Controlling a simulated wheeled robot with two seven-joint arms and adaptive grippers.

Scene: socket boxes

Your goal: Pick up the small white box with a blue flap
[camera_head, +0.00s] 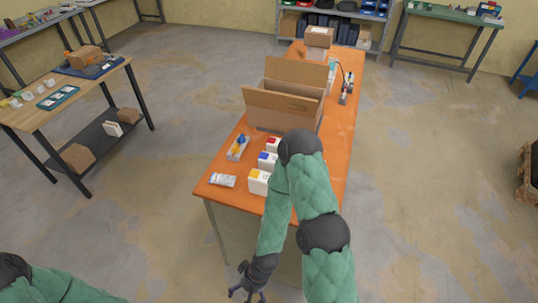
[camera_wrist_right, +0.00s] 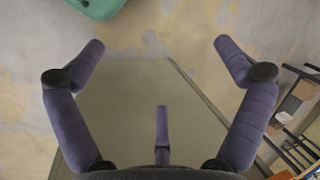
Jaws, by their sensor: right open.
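The small white box with a blue flap (camera_head: 267,160) stands on the orange table (camera_head: 225,168). It sits between a white box with a red flap (camera_head: 273,144) behind it and a white box with a yellow flap (camera_head: 258,182) in front. My right arm passes close to the right of these boxes. My right gripper (camera_head: 247,294) hangs over the floor in front of the table, well apart from the boxes. The right wrist view shows its fingers (camera_wrist_right: 160,45) spread wide and empty. My left gripper is outside the views.
An open cardboard box (camera_head: 283,106) stands behind the small boxes. A blue-and-yellow item (camera_head: 238,147) and a pale pack (camera_head: 222,180) lie on the table's left side. A wooden workbench (camera_head: 75,87) stands at the left. Open floor surrounds the orange table.

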